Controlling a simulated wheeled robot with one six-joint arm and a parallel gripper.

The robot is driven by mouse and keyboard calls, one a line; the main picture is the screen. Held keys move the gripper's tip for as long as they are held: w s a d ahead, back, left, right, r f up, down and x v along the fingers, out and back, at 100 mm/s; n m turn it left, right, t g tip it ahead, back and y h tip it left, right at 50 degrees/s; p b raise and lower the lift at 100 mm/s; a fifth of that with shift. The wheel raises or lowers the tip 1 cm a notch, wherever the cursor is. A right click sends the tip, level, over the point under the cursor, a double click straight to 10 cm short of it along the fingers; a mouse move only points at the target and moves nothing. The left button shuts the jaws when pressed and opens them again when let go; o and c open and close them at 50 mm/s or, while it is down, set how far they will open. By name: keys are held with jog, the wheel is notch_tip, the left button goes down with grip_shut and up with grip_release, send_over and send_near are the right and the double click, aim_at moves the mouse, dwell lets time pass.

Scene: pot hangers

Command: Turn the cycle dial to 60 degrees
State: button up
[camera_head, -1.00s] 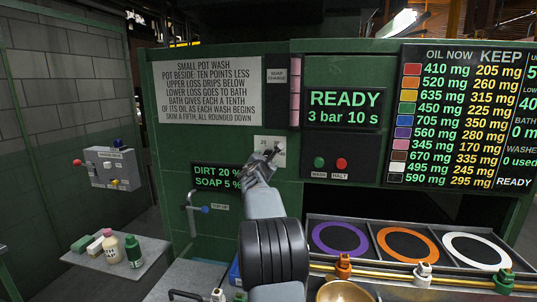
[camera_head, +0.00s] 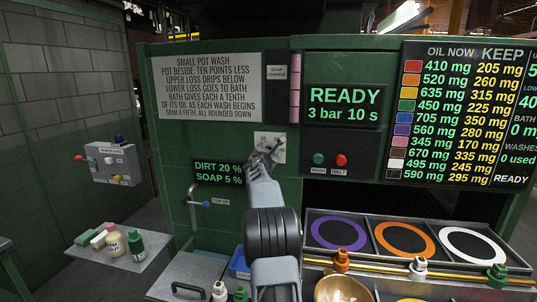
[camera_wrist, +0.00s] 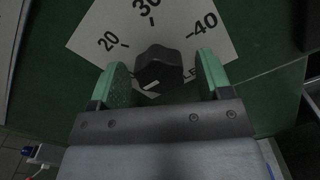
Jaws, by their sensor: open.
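The cycle dial is a black knob (camera_wrist: 158,68) on a pale square plate (camera_wrist: 185,22) printed with numbers; 20, 30 and 40 are readable in the wrist view. The knob carries a pale mark on its near lower side. My gripper (camera_wrist: 164,78) is open, with one green finger on each side of the knob, and I see gaps between fingers and knob. In the head view my gripper (camera_head: 266,156) covers most of the plate (camera_head: 278,145) and hides the knob. Lower numbers on the plate are hidden by my fingers.
A display (camera_head: 342,104) reads READY, 3 bar 10 s. Wash button (camera_head: 318,159) and halt button (camera_head: 341,160) sit to the right of the plate. A dirt and soap display (camera_head: 218,173) and a blue-tipped lever (camera_head: 205,204) are at left. A gold bowl (camera_head: 342,289) stands below right.

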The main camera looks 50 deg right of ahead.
jog(key=n, duration=1.2)
jog(key=shift+c, duration=0.4)
jog(key=c, duration=0.9)
jog(key=m, duration=1.1)
jog(key=o, duration=1)
jog(key=shift+o, duration=0.2)
